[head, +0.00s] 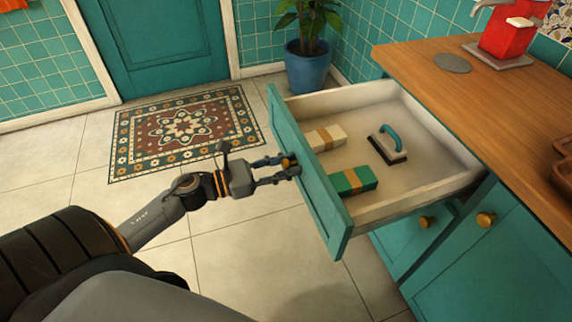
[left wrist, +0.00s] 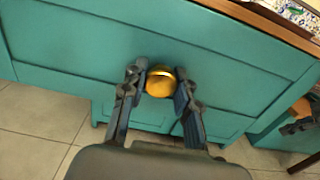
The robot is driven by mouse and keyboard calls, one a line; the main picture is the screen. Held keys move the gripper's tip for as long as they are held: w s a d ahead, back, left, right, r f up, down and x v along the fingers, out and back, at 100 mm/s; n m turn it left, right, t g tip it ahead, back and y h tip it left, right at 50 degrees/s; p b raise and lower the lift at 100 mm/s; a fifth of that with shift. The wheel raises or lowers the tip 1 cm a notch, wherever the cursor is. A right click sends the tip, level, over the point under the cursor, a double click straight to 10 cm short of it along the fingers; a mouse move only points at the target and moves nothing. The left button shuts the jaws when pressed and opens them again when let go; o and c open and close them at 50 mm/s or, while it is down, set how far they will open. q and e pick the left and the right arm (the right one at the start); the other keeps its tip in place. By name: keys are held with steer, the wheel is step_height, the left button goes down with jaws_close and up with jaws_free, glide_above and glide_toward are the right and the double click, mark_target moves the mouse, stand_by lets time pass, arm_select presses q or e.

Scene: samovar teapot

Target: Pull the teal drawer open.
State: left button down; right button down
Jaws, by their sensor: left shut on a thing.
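The teal drawer (head: 310,177) stands pulled well out from the cabinet in the head view, its inside showing. Its front fills much of the left wrist view (left wrist: 230,60). My left gripper (head: 287,168) is at the outer side of the drawer front, shut on the round brass knob (left wrist: 160,81). In the left wrist view the knob sits between the two fingers (left wrist: 160,90). In the head view the fingers partly hide the knob.
In the drawer lie a cream box (head: 326,138), a green box (head: 353,180) and a teal-handled brush (head: 388,147). The wooden counter (head: 480,90) is above right, with a red object (head: 503,38) on it. A patterned rug (head: 185,131) and potted plant (head: 307,65) stand beyond; tiled floor is clear.

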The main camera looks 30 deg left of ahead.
arm_select(q)
steer(key=c, duration=1)
jaws_free()
steer(key=v, duration=1.2)
